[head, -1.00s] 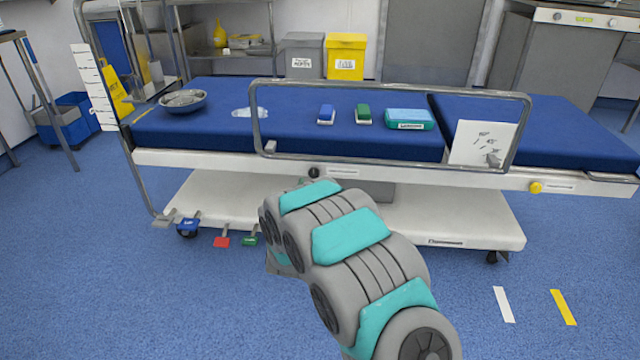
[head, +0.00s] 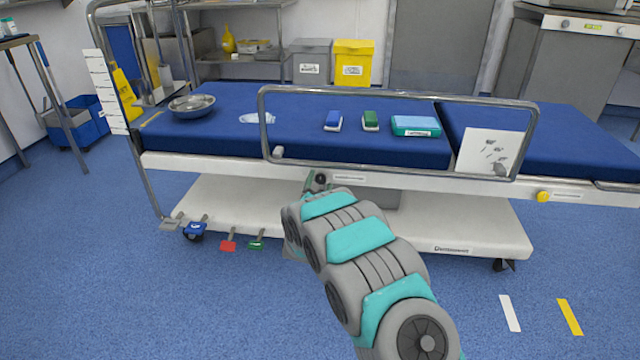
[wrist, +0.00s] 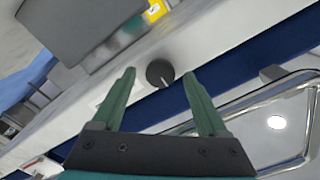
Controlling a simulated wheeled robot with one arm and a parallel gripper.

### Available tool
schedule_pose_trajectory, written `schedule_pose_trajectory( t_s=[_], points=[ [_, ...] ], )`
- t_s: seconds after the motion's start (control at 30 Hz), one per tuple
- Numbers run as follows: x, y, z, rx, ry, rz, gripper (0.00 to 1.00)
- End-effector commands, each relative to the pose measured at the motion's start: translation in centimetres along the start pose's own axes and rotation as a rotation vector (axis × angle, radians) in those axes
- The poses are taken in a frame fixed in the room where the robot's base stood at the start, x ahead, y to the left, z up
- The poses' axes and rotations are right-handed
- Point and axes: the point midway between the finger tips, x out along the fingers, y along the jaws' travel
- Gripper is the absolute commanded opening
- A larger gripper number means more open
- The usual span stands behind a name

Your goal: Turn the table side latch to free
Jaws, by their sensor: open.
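The side latch is a round dark knob (head: 320,179) on the white side rail of the operating table (head: 230,165), beside a small label. In the wrist view the dark knob (wrist: 160,73) carries a pale pointer line and sits just beyond and between the fingertips. My gripper (wrist: 158,72) is open, its two green fingers spread to either side of the knob, with no contact that I can make out. In the head view my gripper (head: 312,182) is small at the rail, partly hidden by my arm.
A raised metal side rail (head: 400,92) stands above the latch. A yellow knob (head: 543,196) is farther right on the table's side. Red (head: 228,246), green (head: 256,245) and blue (head: 195,229) pedals are low at the left.

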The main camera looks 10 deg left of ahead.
Motion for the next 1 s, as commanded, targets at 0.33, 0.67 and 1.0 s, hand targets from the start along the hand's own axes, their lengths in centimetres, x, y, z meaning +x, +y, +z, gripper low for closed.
schedule_pose_trajectory(
  t_s=[0.33, 0.67, 1.0],
  points=[
    [-0.02, 0.02, 0.01, 0.0, -0.001, 0.001, 0.57],
    [-0.03, 0.05, 0.01, 0.0, -0.001, 0.001, 0.2],
    [-0.04, 0.09, 0.03, -0.001, -0.001, 0.002, 0.0]
  ],
)
